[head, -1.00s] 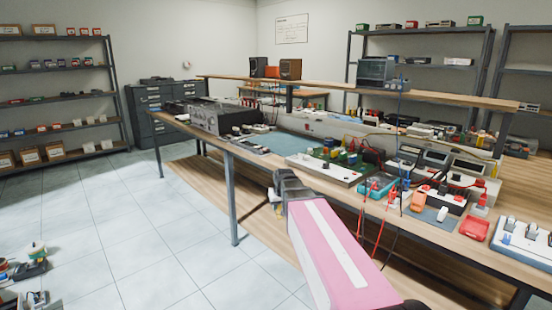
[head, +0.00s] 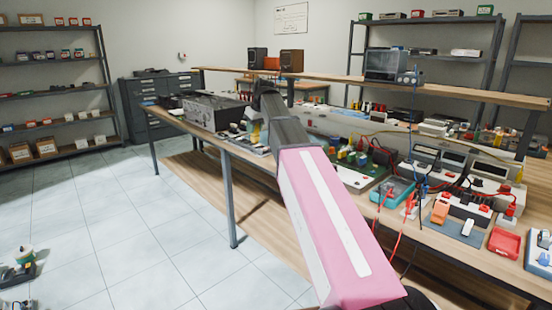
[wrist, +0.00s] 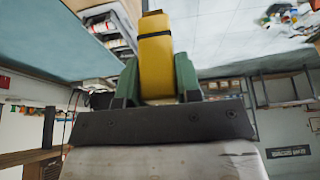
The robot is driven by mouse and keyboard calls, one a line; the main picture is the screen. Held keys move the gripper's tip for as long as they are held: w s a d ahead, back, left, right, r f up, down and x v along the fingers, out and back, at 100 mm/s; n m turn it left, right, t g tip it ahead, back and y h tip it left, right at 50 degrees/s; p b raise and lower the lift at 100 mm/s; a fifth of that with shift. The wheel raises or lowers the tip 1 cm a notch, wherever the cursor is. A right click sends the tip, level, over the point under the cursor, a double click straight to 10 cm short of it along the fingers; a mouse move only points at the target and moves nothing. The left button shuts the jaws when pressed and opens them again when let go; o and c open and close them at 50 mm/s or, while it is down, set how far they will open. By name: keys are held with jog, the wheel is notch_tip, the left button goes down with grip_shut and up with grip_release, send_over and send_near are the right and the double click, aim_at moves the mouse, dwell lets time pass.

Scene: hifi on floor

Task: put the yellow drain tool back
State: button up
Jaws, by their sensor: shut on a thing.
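The yellow drain tool (wrist: 156,62) stands out from my gripper (wrist: 157,76) in the wrist view, with a dark band near its far end. The green fingers press on it from both sides. In the head view my pink arm reaches to the workbench (head: 228,150), with its wrist raised over the bench's near edge. A small yellow patch (head: 254,132) below my wrist looks like the tool. The fingers are mostly hidden there by my arm. I cannot tell which place the tool belongs to.
A grey box-shaped instrument (head: 212,112) stands on the bench left of my wrist. Boards, meters and red leads crowd the bench at right, by a red tray (head: 504,243). A raised shelf (head: 345,80) runs behind. The tiled floor (head: 130,215) at left is mostly clear.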

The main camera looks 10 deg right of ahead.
jog(key=shift+w+d+f, duration=0.95)
jog(key=shift+d+f, duration=0.75)
jog(key=shift+f, duration=0.1)
jog(key=shift+w+d+f, duration=0.9)
jog(key=shift+d+f, duration=0.75)
jog(key=shift+f, duration=0.1)
jog(key=shift+w+d+f, duration=0.95)
jog(key=shift+d+f, duration=0.75)
jog(key=shift+f, duration=0.1)
jog(key=shift+f, duration=0.1)
jog(key=o, duration=0.9)
jog(key=v, duration=1.2)
jog(key=shift+a, duration=0.1)
